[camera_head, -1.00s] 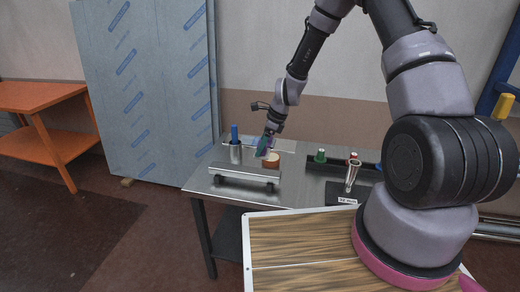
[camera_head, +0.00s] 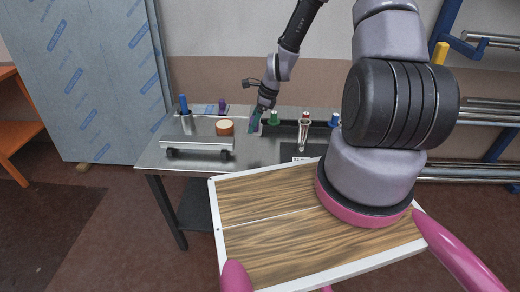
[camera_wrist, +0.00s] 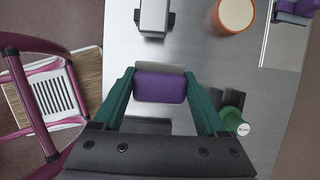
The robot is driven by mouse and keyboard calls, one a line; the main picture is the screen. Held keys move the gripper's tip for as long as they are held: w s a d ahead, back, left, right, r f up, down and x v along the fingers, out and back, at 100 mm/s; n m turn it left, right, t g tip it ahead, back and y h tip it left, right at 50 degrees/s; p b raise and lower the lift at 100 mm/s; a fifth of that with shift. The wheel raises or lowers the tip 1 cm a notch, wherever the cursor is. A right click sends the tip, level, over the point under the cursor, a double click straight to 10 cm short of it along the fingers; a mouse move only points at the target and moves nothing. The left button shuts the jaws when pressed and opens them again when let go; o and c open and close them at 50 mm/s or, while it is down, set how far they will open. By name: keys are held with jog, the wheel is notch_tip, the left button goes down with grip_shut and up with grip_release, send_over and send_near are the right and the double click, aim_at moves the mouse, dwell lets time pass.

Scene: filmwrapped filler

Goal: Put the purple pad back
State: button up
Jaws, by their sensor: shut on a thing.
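The purple pad (camera_wrist: 160,87) is a small block with rounded edges, held between the two green fingers of my gripper (camera_wrist: 161,88) in the wrist view. A grey strip shows along its far edge. In the head view my gripper (camera_head: 256,121) is over the steel table (camera_head: 262,150), between the orange-sided round piece (camera_head: 225,127) and the green-topped piece (camera_head: 273,118). The pad is hard to make out there. A separate purple item (camera_head: 222,106) stands at the back of the table; it also shows at the top right of the wrist view (camera_wrist: 296,10).
A dark rack (camera_head: 290,124) holds coloured pieces at right. A chrome cylinder (camera_head: 303,135) stands before it. The table's front middle is clear.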

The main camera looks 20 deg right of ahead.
jog(key=f, duration=0.4)
jog(key=d+f, duration=0.1)
jog(key=f, duration=0.1)
jog(key=shift+s, duration=0.15)
jog(key=shift+f, duration=2.05)
jog(key=o, duration=1.2)
jog(key=shift+f, duration=0.1)
jog(key=shift+o, duration=0.2)
jog(key=v, duration=1.2)
